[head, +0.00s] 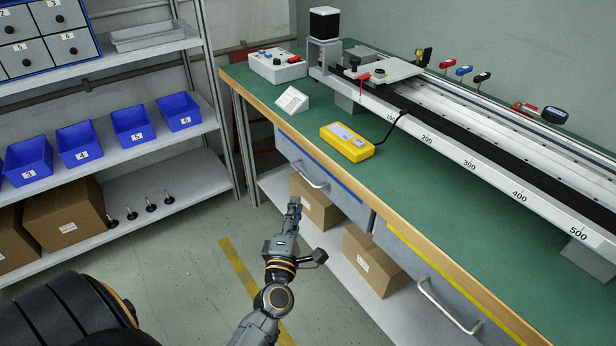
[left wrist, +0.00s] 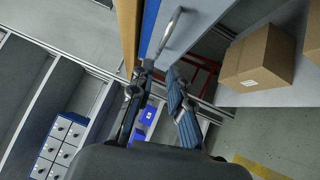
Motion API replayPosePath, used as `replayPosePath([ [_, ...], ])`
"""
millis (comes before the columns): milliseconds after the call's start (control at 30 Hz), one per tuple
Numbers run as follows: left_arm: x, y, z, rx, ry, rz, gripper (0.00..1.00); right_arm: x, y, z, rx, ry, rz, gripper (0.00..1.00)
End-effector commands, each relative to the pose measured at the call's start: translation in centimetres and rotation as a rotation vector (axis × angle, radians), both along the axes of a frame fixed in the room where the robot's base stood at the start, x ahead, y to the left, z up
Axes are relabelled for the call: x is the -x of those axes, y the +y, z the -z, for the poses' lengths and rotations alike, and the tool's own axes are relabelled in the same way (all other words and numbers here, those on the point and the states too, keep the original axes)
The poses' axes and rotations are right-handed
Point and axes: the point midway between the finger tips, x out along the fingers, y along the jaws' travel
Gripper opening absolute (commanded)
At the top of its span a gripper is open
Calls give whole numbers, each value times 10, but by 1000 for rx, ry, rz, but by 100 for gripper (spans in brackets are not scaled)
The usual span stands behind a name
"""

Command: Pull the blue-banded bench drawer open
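The blue-banded drawer (head: 336,200) is a grey front with a blue strip along its top edge, under the left part of the green-topped bench; it looks shut. Its metal bar handle (head: 311,183) also shows in the left wrist view (left wrist: 173,30), beside the blue strip (left wrist: 150,28). My left gripper (head: 294,203) is just in front of and below the handle in the head view. In the left wrist view its fingers (left wrist: 160,68) are apart, with the handle's near end close to the tips. I cannot tell whether they touch it. My right gripper is not in view.
A yellow-banded drawer (head: 430,285) is at the right of the bench. Cardboard boxes (head: 372,262) stand on the bench's lower shelf. A yellow device (head: 347,142) lies on the bench top (head: 290,108). Shelving with blue bins (head: 133,124) stands left; the floor between is clear.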

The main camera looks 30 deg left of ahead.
Motion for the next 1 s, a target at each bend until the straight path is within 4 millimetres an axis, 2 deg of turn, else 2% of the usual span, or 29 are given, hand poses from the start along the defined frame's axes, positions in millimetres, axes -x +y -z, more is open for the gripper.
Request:
replayPosePath([
  [300,-63,26,-9,-2,-2,1,18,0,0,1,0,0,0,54],
  [500,-91,38,-12,-2,1,2,18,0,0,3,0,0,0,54],
  [700,-103,43,-14,-1,2,2,18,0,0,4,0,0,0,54],
  [967,-104,44,-14,-2,3,2,18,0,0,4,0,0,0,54],
  [1000,-104,44,-14,-2,3,2,14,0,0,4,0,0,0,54],
])
